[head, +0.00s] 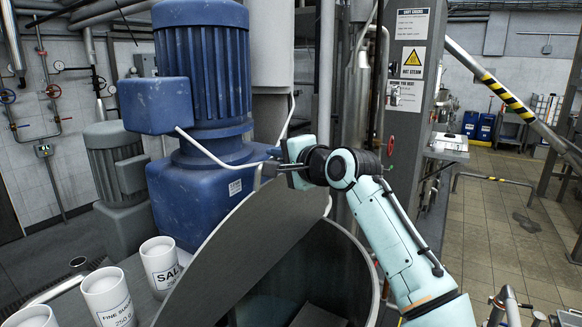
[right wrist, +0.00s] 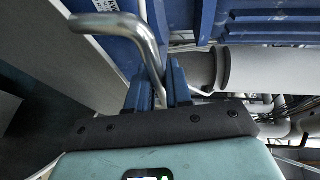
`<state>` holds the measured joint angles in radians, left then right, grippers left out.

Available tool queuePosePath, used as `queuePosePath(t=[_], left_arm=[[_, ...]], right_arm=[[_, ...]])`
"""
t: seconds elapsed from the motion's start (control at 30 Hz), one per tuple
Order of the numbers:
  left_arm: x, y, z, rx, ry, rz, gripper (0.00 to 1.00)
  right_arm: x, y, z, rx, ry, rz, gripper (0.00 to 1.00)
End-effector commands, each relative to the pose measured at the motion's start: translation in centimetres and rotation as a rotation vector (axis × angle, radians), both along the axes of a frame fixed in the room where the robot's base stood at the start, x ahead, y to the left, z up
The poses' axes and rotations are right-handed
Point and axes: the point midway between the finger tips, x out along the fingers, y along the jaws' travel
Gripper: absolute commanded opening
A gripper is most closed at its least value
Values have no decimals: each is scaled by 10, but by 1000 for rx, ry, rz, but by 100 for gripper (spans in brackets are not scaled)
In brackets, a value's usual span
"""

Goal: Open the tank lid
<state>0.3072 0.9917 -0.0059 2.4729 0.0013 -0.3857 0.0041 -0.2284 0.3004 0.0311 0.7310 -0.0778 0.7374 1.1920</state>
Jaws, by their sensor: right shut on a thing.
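The grey metal tank lid (head: 235,255) stands tilted up, and the dark open mouth of the tank (head: 345,262) shows below and to its right. The fingertips are partly hidden in the head view. My left gripper is in neither view.
A large blue motor (head: 205,75) stands right behind the lid. White labelled cups, one marked SALT (head: 160,265), stand at the lower left, close to the lid. A grey column with signs (head: 412,90) rises behind my right arm. Open tiled floor (head: 500,215) lies to the right.

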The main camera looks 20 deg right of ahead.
Motion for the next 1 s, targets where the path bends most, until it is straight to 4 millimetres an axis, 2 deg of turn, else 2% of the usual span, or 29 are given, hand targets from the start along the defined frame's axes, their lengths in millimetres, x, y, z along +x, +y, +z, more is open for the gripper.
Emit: queuePosePath(t=[0.2, 0.67, 0.7, 0.73, 0.77, 1.0], left_arm=[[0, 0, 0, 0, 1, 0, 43], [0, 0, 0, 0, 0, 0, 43], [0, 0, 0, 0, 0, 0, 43], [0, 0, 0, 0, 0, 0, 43], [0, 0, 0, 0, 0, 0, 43], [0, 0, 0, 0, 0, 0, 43]], right_arm=[[8, 8, 2, 0, -1, 1, 0], [9, 10, 3, 0, 0, 3, 0], [9, 10, 3, 0, 0, 3, 26], [9, 10, 3, 0, 0, 3, 35], [9, 10, 3, 0, 0, 2, 40], [9, 9, 2, -1, 1, 1, 40]])
